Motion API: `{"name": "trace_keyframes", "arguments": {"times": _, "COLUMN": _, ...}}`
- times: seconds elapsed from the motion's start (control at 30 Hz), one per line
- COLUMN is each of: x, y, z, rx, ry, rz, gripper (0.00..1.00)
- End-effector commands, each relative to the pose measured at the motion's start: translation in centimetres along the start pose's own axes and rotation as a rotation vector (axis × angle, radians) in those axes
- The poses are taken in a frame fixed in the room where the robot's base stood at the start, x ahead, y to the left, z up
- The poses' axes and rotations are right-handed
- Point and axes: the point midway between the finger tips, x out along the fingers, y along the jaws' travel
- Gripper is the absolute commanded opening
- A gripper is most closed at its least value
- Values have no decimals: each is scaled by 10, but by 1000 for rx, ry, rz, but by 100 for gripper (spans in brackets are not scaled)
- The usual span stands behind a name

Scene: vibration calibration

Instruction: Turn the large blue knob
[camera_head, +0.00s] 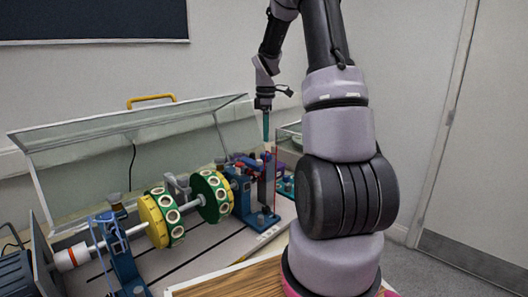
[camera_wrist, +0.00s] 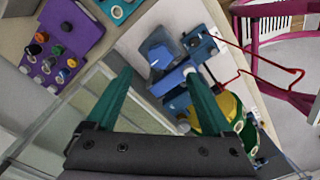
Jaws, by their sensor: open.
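My gripper (camera_head: 266,128) hangs fingers-down above the right end of the rotor machine in the head view. In the wrist view my gripper (camera_wrist: 159,74) has its two green fingers wide apart with nothing between them. A blue bearing stand (camera_wrist: 160,52) of the machine shows just beyond the fingertips, apart from them. A purple panel (camera_wrist: 78,30) with several small coloured knobs lies at the upper left of the wrist view. I cannot tell for certain which part is the large blue knob.
The machine carries two yellow-and-green discs (camera_head: 159,220) on a shaft. A raised clear cover (camera_head: 85,150) stands behind it. A red wire frame (camera_wrist: 262,72) and a pink chair-like frame (camera_wrist: 290,22) show at the right of the wrist view.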

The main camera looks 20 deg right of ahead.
Motion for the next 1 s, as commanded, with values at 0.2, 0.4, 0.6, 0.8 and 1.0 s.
{"name": "trace_keyframes", "arguments": {"times": 0.2, "x": 44, "y": -1, "z": 0, "rx": 0, "ry": -1, "rz": -5, "gripper": 86}}
{"name": "trace_keyframes", "arguments": {"times": 0.4, "x": 70, "y": 0, "z": 0, "rx": 2, "ry": -1, "rz": -2, "gripper": 86}}
{"name": "trace_keyframes", "arguments": {"times": 0.6, "x": 78, "y": 0, "z": 0, "rx": 2, "ry": 0, "rz": 0, "gripper": 86}}
{"name": "trace_keyframes", "arguments": {"times": 0.8, "x": 78, "y": 0, "z": 0, "rx": 2, "ry": 0, "rz": 0, "gripper": 86}}
{"name": "trace_keyframes", "arguments": {"times": 1.0, "x": 77, "y": 0, "z": 0, "rx": 2, "ry": 0, "rz": 0, "gripper": 13}}
